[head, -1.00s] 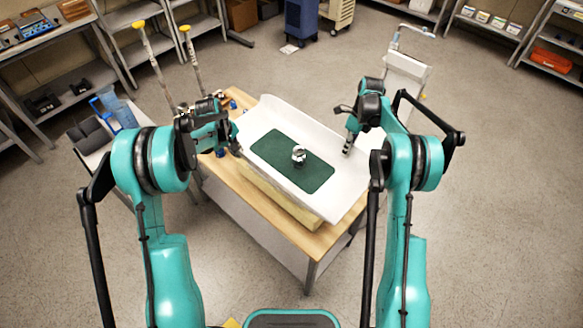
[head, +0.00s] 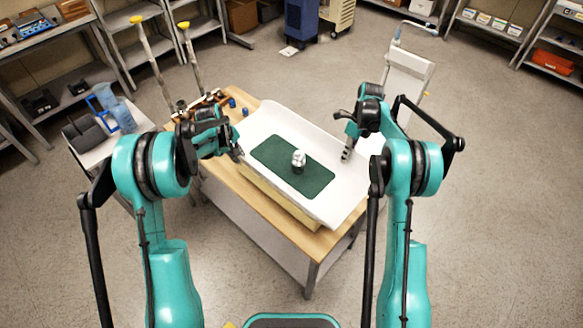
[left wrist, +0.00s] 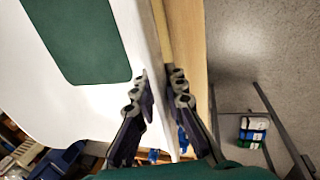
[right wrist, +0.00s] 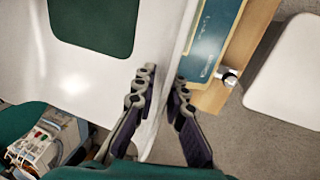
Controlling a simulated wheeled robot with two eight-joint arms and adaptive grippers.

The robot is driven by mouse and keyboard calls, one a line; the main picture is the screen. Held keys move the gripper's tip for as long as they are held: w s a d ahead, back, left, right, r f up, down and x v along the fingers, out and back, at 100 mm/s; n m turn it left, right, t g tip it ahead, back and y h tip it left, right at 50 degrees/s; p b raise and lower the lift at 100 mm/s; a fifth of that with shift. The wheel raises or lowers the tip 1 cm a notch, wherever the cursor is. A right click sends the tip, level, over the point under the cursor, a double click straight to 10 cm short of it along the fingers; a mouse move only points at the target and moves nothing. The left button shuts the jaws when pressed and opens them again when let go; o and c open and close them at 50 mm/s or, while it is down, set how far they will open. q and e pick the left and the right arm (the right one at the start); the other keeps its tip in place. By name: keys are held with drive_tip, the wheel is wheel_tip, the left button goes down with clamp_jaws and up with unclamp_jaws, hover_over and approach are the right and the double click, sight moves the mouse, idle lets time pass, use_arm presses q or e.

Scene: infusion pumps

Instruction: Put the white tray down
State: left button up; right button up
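The white tray (head: 256,122) lies over the wooden table, with a dark green mat (head: 265,150) and a small silver object (head: 298,160) standing on it. My left gripper (head: 238,154) is at the tray's left rim; in the left wrist view its fingers (left wrist: 159,90) straddle the rim (left wrist: 150,45) and appear shut on it. My right gripper (head: 345,154) is at the right rim; in the right wrist view its fingers (right wrist: 163,88) likewise straddle the rim. Whether the tray's underside touches what lies below is hidden.
A pale yellow block (head: 283,206) shows under the tray's front edge on the wooden table (head: 222,178). Small blue items (head: 231,103) stand on the table behind the tray. A cart with blue containers (head: 122,115) is at left. Shelves line the back.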

use_arm(q)
drive_tip(key=shift+o, duration=0.3)
drive_tip(key=shift+r, duration=0.15)
use_arm(e)
drive_tip(key=shift+o, duration=0.3)
drive_tip(key=shift+r, duration=0.15)
drive_tip(key=shift+d, duration=0.1)
drive_tip(key=shift+r, duration=0.25)
use_arm(q)
drive_tip(key=v, duration=1.2)
use_arm(e)
drive_tip(key=v, duration=1.1)
drive_tip(key=shift+r, duration=0.25)
